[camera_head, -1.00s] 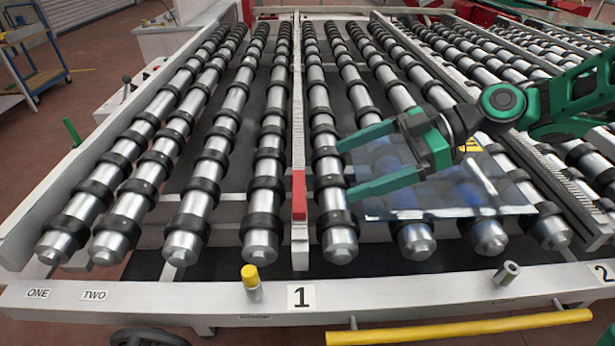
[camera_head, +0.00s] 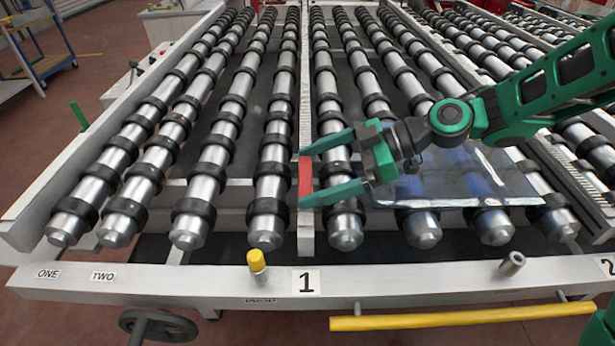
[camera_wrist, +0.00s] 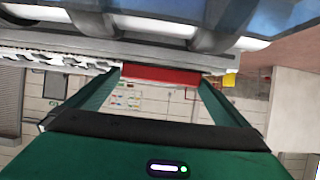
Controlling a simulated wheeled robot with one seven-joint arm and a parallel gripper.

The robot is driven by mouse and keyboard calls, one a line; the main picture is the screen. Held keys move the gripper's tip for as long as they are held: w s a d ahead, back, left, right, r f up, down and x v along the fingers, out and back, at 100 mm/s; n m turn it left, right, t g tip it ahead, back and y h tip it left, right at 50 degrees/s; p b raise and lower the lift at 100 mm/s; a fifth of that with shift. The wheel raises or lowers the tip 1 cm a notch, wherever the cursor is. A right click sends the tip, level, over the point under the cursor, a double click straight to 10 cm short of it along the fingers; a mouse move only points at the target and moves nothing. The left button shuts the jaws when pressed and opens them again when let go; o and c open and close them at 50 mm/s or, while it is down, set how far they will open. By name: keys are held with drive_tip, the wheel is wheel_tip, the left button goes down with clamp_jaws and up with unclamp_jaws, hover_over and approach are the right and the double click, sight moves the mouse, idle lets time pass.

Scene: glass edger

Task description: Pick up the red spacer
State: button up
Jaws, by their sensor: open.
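The red spacer (camera_head: 306,178) is a small red block on the white divider rail (camera_head: 305,235) between the rollers, above the label 1. In the wrist view the red spacer (camera_wrist: 160,74) shows as a red bar between the ends of the two green fingers. My gripper (camera_head: 303,178) is open, coming from the right, with its fingertips at the spacer, one toward its far end and one toward its near end. I cannot tell whether the fingers touch it. Part of the spacer's edges is hidden by the fingertips.
A glass sheet (camera_head: 460,180) lies on the rollers right of the spacer, under my arm. Several rollers (camera_head: 270,185) flank the rail. A yellow-capped post (camera_head: 257,262) stands on the front beam (camera_head: 400,275). A yellow bar (camera_head: 460,317) runs along the front.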

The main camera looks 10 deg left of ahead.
drive_tip(key=c, duration=0.7)
